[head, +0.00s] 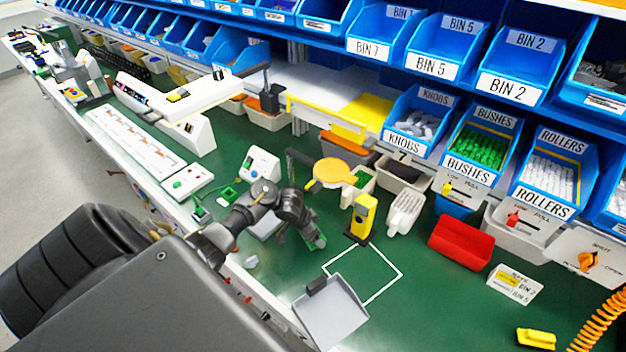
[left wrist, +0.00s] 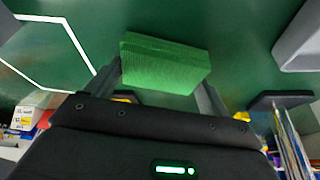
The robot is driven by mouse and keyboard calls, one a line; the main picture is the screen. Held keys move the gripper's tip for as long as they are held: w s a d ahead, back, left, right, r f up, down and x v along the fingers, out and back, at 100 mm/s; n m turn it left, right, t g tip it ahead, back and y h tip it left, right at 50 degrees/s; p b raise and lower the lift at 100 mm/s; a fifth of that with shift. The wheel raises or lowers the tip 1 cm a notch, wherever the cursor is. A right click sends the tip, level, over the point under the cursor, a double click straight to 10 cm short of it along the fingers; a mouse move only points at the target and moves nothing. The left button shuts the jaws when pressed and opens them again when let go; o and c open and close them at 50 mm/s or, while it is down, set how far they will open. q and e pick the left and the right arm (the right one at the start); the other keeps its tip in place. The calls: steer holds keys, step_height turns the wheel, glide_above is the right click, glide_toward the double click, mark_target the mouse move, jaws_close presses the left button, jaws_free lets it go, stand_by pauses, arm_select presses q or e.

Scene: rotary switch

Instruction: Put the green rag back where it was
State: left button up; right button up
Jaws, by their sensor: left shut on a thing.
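The green rag (left wrist: 165,64) is a folded, ribbed block between the two fingers of my left gripper (left wrist: 160,80) in the left wrist view. The gripper is shut on it. In the head view my left gripper (head: 312,234) is over the green bench, with a small green edge of the rag (head: 319,242) showing at its tip. Most of the rag is hidden there by the gripper. I cannot tell whether the rag touches the bench. My right gripper is not in view.
A white outlined square (head: 384,260) lies right of the gripper, with a grey scoop-like tray (head: 335,318) overlapping its near corner. A yellow upright device (head: 362,215) stands just behind the square. A red bin (head: 460,243) is farther right. Blue bins line the back.

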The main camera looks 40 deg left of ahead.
arm_select(q)
steer(key=shift+f, duration=0.2)
steer(key=o, duration=0.9)
steer(key=shift+r, duration=0.2)
steer(key=p+v, duration=0.4)
steer(key=v, duration=0.7)
steer(key=shift+s+a+r, duration=0.1)
steer(key=shift+s+r, duration=0.1)
steer(key=shift+r, duration=0.15)
